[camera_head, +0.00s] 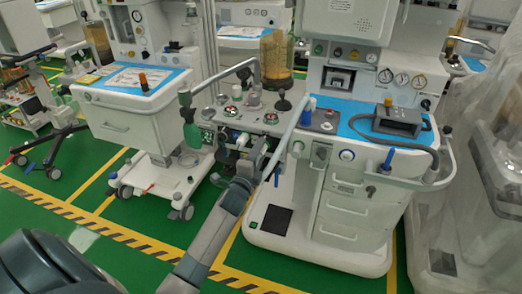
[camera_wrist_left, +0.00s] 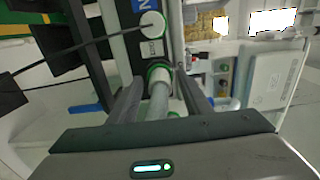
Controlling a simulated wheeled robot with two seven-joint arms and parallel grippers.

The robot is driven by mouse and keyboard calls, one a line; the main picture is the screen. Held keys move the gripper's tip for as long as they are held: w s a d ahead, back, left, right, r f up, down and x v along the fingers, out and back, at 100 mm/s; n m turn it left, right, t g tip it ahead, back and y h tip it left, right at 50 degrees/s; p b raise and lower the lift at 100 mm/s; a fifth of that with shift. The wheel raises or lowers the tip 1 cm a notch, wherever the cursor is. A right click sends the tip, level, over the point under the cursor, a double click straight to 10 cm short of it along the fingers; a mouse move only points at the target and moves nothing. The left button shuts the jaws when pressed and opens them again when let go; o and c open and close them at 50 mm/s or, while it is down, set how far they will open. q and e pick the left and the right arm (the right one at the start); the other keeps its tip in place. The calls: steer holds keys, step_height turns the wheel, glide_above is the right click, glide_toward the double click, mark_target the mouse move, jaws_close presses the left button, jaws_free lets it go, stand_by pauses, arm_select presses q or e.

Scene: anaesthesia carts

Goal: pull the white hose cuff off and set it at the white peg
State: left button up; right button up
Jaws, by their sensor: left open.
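My left gripper (camera_head: 252,158) reaches up to the front of the middle cart's left section. In the left wrist view the gripper (camera_wrist_left: 160,84) is open, with one finger on each side of a white hose cuff (camera_wrist_left: 158,98). The cuff stands at a green-ringed port (camera_wrist_left: 159,72); gaps show between it and the fingers. In the head view the gripper largely hides this spot. I cannot pick out the white peg with certainty. My right gripper is not in view.
A pale hose (camera_head: 290,135) hangs just right of the gripper. A grey hose loops round the blue worktop (camera_head: 350,118), beside a blue peg (camera_head: 388,160). A white knob (camera_wrist_left: 152,23) sits beyond the port. Another cart (camera_head: 130,110) stands left; clear plastic sheeting hangs right.

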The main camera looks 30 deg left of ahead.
arm_select(q)
jaws_close()
steer(key=shift+s, duration=0.1)
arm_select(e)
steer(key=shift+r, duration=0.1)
arm_select(q)
steer(key=shift+p+v, duration=1.3)
steer(key=shift+v, duration=1.65)
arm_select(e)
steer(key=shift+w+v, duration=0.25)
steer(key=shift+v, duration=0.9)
arm_select(q)
steer(key=s+d+r+m+h, duration=0.1)
steer(key=s+d+r+h, duration=0.1)
steer(key=s+d+r, duration=0.4)
steer(key=s+d+r+m+h, duration=0.1)
steer(key=s+d+r, duration=0.4)
steer(key=s+d, duration=0.8)
steer(key=shift+d+r+m+h, duration=0.35)
steer(key=shift+d+h, duration=0.15)
steer(key=shift+d, duration=0.55)
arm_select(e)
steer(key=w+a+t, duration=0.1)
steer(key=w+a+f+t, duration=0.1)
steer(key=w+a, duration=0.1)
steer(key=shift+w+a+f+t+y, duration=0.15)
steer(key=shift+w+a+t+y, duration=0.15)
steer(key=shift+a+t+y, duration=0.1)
